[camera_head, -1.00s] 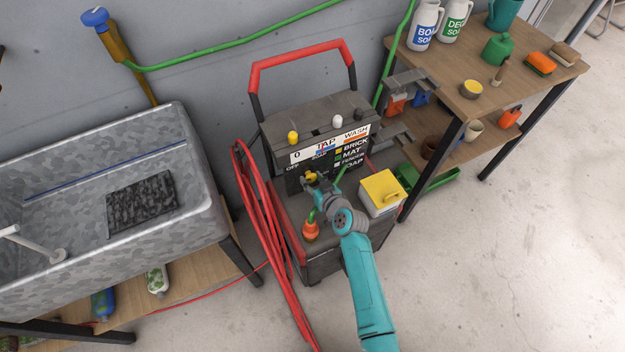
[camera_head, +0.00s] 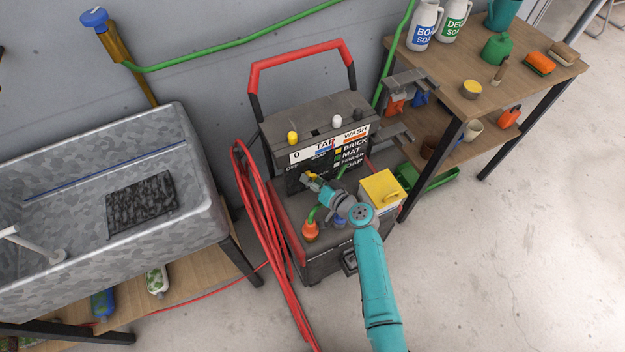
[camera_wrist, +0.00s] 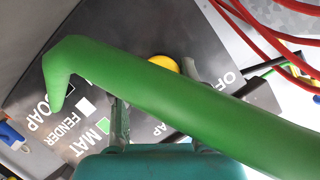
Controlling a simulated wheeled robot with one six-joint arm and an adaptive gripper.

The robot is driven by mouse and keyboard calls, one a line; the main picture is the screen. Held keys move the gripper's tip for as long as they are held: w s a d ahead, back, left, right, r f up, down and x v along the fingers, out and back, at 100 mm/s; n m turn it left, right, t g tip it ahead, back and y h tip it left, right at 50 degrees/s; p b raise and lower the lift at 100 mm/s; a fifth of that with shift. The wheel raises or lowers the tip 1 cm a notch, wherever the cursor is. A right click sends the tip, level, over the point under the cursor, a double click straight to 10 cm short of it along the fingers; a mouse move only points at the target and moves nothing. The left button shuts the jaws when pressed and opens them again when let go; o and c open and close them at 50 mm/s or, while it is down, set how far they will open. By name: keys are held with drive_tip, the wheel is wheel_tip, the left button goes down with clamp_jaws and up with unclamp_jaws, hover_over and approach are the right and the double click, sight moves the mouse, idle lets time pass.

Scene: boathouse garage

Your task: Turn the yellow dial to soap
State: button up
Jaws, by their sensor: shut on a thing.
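The yellow dial (camera_head: 309,176) sits low on the front panel of the dark washer cart (camera_head: 318,262). My gripper (camera_head: 314,183) reaches it from the lower right and is shut on it. In the wrist view a piece of the yellow dial (camera_wrist: 165,63) shows between my fingers, behind a thick green hose that crosses the picture. The printed words SOAP, FENDER and MAT (camera_wrist: 88,138) lie left of the dial and OFF lies to its right. The dial's pointer is hidden, so its setting cannot be told.
A green hose (camera_wrist: 190,100) passes close in front of my fingers. An orange bottle (camera_head: 310,231) and a yellow box (camera_head: 381,188) stand on the cart. Red hose (camera_head: 262,215) hangs at its left. A sink (camera_head: 200,225) and a wooden shelf (camera_head: 440,85) flank it.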

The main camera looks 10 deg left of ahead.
idle(0.3)
drive_tip(key=o, duration=1.1)
drive_tip(key=shift+d, duration=0.1)
drive_tip(key=v, duration=1.1)
drive_tip(key=shift+s+d+r, duration=0.1)
drive_tip(key=shift+s+d, duration=0.15)
drive_tip(key=shift+s, duration=0.05)
